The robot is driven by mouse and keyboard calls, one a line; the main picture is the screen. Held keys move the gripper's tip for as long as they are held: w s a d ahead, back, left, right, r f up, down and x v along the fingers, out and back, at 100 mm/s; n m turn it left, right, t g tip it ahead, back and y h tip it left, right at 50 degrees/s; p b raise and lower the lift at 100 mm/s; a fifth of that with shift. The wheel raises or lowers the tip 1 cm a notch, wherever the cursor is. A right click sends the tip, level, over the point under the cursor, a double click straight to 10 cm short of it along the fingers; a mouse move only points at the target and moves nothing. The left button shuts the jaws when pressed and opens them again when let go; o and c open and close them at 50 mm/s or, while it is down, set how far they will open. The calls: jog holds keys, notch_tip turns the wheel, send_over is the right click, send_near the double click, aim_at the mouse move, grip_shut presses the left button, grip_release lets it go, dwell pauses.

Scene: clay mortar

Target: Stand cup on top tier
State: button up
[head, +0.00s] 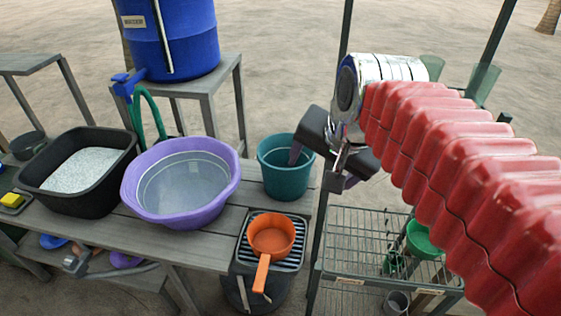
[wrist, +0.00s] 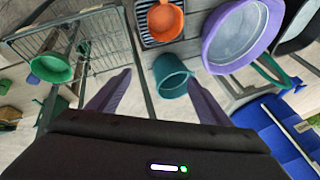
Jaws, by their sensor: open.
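My gripper (wrist: 158,80) is open, with its two purple fingers apart and nothing between them. In the head view it hangs in the air near the rack's left post, above and right of a teal bucket. The metal rack has a wire tier (head: 345,240), right of the bench, which also shows in the wrist view (wrist: 95,25). Two translucent green cup-like vessels (head: 483,85) show high behind my arm. A grey metal cup-like vessel (head: 396,302) is low at the rack's front, partly cut off. I cannot tell which vessel is the task's cup.
A green bowl (head: 424,240) is at the rack, partly behind my red arm cover. A blue barrel (head: 185,45) stands behind. The rack's posts rise beside my gripper.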

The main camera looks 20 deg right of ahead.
jog(key=s+a+f+n, duration=0.3)
jog(key=s+f+n, duration=0.3)
jog(key=f+n, duration=0.1)
jog(key=shift+s+a+f+n, duration=0.3)
jog(key=shift+n, duration=0.6)
